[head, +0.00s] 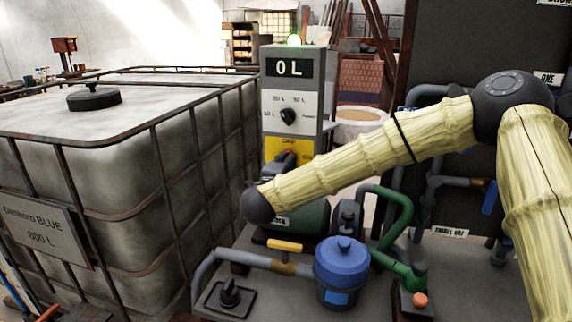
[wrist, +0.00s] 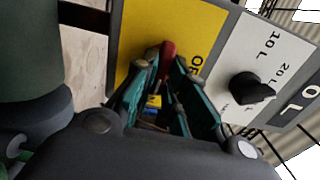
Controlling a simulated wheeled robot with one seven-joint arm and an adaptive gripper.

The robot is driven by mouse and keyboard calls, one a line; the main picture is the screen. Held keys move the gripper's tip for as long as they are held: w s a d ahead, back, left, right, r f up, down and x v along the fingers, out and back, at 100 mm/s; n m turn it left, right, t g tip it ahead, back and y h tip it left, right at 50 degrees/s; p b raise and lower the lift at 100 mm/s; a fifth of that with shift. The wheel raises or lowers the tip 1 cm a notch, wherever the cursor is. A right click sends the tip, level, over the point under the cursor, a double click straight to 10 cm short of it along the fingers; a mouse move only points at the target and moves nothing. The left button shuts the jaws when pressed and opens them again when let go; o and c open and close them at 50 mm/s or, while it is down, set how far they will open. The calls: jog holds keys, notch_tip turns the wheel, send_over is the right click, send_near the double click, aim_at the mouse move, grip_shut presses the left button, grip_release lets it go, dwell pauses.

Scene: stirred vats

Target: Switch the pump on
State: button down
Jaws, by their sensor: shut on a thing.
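A grey control post (head: 325,130) carries a yellow switch plate (head: 273,150), which fills the middle of the wrist view (wrist: 205,25). A red switch handle (wrist: 167,58) stands out from this plate, with part of a word, "OF", printed beside it. My gripper (wrist: 165,78) is at the plate with its teal fingers on either side of the red handle, shut on it. In the head view my gripper (head: 286,160) is small and partly hidden by my arm. The pump's dark green body (head: 305,218) is partly hidden behind my arm.
A caged tank (head: 110,150) labelled 800 L stands left. A blue-lidded strainer (head: 342,262) and yellow-handled valve (head: 285,246) are in front.

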jog(key=shift+f, duration=0.1)
jog(key=c, duration=1.5)
grip_release()
jog(key=shift+d, duration=0.1)
jog(key=shift+o, duration=0.2)
jog(key=v, duration=1.2)
